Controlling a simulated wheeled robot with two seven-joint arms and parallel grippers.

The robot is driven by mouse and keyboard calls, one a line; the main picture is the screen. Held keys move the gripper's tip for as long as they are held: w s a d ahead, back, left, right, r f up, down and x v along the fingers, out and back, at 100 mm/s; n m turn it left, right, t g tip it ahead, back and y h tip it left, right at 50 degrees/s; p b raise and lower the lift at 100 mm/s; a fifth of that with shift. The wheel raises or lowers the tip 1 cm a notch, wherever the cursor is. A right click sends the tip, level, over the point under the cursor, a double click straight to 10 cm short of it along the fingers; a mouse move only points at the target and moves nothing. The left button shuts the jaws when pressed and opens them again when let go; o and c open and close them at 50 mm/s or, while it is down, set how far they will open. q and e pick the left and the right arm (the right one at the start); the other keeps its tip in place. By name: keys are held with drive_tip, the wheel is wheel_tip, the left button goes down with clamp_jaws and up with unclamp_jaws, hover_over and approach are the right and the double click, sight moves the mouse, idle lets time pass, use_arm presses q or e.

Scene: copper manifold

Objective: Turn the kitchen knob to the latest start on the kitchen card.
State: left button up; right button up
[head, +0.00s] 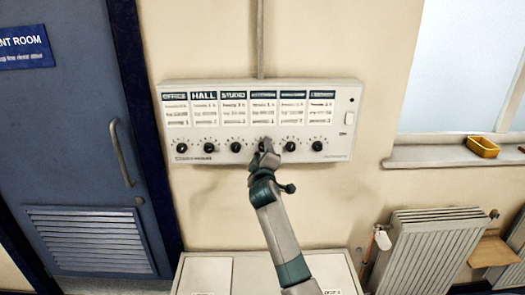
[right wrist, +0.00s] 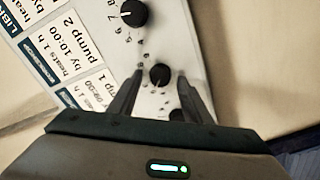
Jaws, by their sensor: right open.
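A white control panel (head: 340,95) on the wall holds a row of cards above a row of black knobs. The left cards read OFFICE, HALL and STUDIO; the headers further right are too blurred to read, so I cannot pick out the kitchen card. My right gripper (head: 265,146) is at the fourth knob from the left and hides it. In the right wrist view, my open right gripper (right wrist: 158,92) has its fingers on either side of a black knob (right wrist: 160,75); I cannot tell if they touch it. My left gripper is not in view.
Another knob (right wrist: 132,13) lies beyond the fingertips, and a third (right wrist: 180,115) is partly hidden by a finger. A white cabinet (head: 210,275) stands below the panel. A blue door (head: 75,140) is at left; a radiator (head: 430,245) and sill with a yellow tray (head: 482,147) are at right.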

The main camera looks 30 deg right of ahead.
drive_tip(key=shift+c, duration=0.7)
drive_tip(key=c, duration=0.9)
